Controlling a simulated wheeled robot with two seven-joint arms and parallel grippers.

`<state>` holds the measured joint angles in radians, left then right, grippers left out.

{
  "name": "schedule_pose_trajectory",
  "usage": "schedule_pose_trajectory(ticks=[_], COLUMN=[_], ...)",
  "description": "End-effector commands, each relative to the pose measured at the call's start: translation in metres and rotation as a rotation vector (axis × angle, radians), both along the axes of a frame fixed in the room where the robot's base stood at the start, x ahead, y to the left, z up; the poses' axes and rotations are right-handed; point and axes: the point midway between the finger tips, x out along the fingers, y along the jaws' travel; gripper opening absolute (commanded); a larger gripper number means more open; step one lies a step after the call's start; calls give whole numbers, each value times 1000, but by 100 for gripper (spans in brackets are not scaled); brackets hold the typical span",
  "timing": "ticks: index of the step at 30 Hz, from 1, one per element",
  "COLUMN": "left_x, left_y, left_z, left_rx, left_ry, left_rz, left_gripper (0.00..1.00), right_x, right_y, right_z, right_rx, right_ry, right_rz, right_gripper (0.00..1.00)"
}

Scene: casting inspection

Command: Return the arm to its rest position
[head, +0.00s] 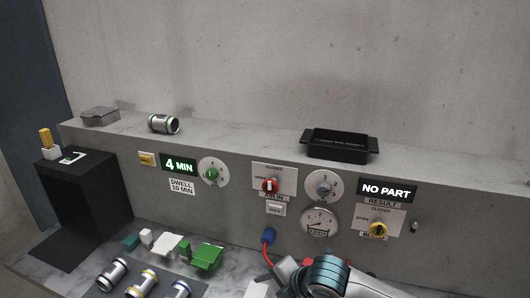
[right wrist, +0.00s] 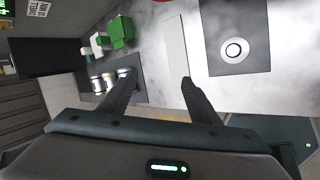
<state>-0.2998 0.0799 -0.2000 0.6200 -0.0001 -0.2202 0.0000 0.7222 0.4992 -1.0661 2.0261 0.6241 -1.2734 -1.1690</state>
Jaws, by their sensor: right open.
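My right gripper (right wrist: 158,78) is open in the right wrist view, its two dark fingers apart with nothing between them. Below and beyond the fingers lie the marble bench top and a white strip (right wrist: 175,52). Part of my right arm (head: 328,277) shows at the bottom of the head view, in front of the bench. Its fingers cannot be made out there. My left gripper is not in view.
Several banded metal cylinders (head: 112,274) lie at the front left, near green blocks (head: 207,257) and a black stand (head: 95,192). A black tray (head: 338,147) and another cylinder (head: 163,123) sit on the ledge. A dark plate with a white ring (right wrist: 236,50) lies right of the strip.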

Motion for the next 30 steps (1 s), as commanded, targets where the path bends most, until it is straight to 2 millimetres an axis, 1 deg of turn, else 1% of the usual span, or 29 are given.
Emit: schedule_pose_trajectory(ticks=[1,4,7,11,14,17,23,26,30], left_x=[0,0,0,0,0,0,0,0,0], left_y=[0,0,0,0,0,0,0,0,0], left_z=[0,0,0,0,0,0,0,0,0], left_rx=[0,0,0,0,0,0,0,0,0], left_ry=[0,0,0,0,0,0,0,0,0], left_rz=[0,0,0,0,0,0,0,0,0], left_gripper=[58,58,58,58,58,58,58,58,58], right_x=[-13,-31,-49,-70,-86,-103,-142,-165,-203], right_y=[6,12,13,8,-1,-14,-51,-75,-111], right_z=[-6,-14,-22,-32,-41,-51,-74,-88,-106], right_rx=[43,124,201,295,361,422,517,553,587], right_ry=[32,91,153,235,297,360,477,526,580], right_rz=[-39,-143,-256,-417,-551,-696,-1011,-1181,-1426], right_gripper=[57,57,57,57,57,57,57,57,57])
